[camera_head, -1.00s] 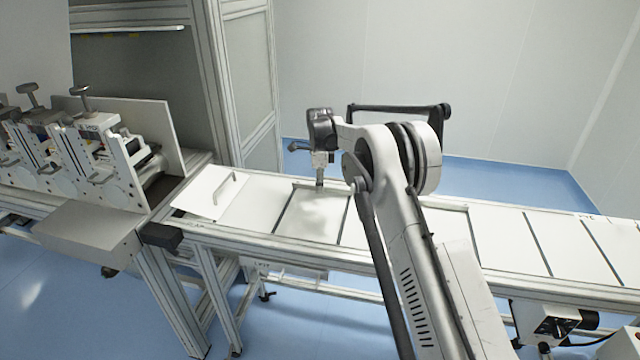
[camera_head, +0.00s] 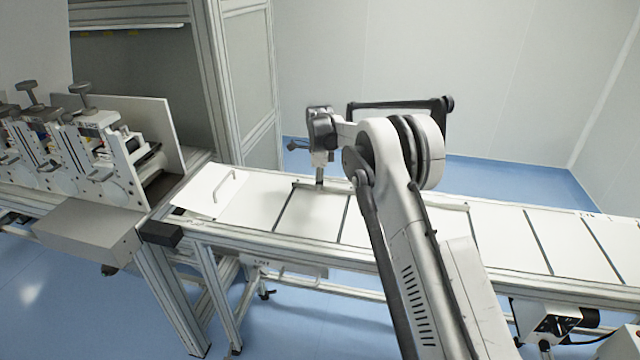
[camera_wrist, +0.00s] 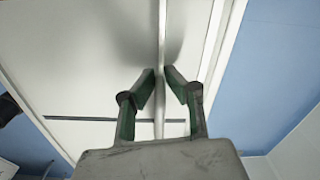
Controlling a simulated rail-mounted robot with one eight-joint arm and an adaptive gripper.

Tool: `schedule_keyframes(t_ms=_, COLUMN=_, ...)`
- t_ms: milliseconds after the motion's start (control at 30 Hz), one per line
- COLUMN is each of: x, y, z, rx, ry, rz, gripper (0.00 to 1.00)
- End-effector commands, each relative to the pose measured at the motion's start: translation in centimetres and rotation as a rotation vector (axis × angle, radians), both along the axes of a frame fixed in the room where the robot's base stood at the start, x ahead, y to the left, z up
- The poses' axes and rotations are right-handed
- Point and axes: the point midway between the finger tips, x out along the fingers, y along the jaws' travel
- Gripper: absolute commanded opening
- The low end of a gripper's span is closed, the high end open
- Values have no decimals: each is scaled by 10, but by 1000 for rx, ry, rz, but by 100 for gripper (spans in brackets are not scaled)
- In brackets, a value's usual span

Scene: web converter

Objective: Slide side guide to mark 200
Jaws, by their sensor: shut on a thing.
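The side guide is a thin, pale, upright bar along the far side of the white conveyor bed (camera_head: 255,207). In the head view its right end (camera_head: 455,206) shows past my arm, and my arm hides its middle. In the wrist view the guide (camera_wrist: 162,30) runs between the two green-padded fingers of my gripper (camera_wrist: 161,76), which are shut on it. In the head view my gripper (camera_head: 319,182) points down at the guide near its left end. I cannot make out any scale or mark 200.
A white plate with a handle (camera_head: 222,187) lies at the conveyor's left end. Machine units with knobs (camera_head: 100,145) stand at the far left. A framed cabinet (camera_head: 245,85) rises behind. A control box with a dial (camera_head: 548,324) hangs below the conveyor at the right.

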Motion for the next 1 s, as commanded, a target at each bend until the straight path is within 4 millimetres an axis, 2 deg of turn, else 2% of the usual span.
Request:
schedule_keyframes(t_ms=967, x=-20, y=7, z=0, rx=0, ry=1, rz=3, gripper=0)
schedule_keyframes(t_ms=1000, x=-20, y=7, z=0, rx=0, ry=1, rz=2, gripper=16)
